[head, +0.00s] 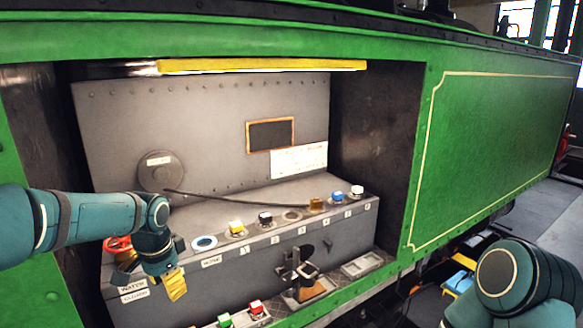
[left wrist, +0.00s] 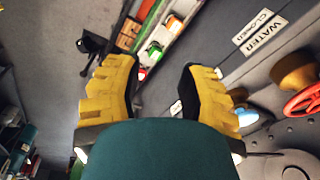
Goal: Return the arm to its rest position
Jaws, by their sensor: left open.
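My left gripper (head: 176,284) hangs in front of the grey panel at the lower left of the head view, beside the red valve wheel (head: 118,243) and the water label (head: 133,290). My left arm (head: 95,219) reaches in from the left edge, bent at the wrist. In the left wrist view the yellow fingers of the left gripper (left wrist: 160,72) stand wide apart with nothing between them. The red valve wheel (left wrist: 304,101) shows at the right there, apart from the fingers. A teal part of my right arm (head: 505,285) shows at the lower right; its gripper is out of view.
The grey ledge (head: 250,240) carries several coloured cubes and a blue ring (head: 204,242). A dark rod (head: 235,199) lies across it. A low front rail holds a green block (head: 224,320) and a red block (head: 256,307). The green tram side (head: 490,140) frames the recess.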

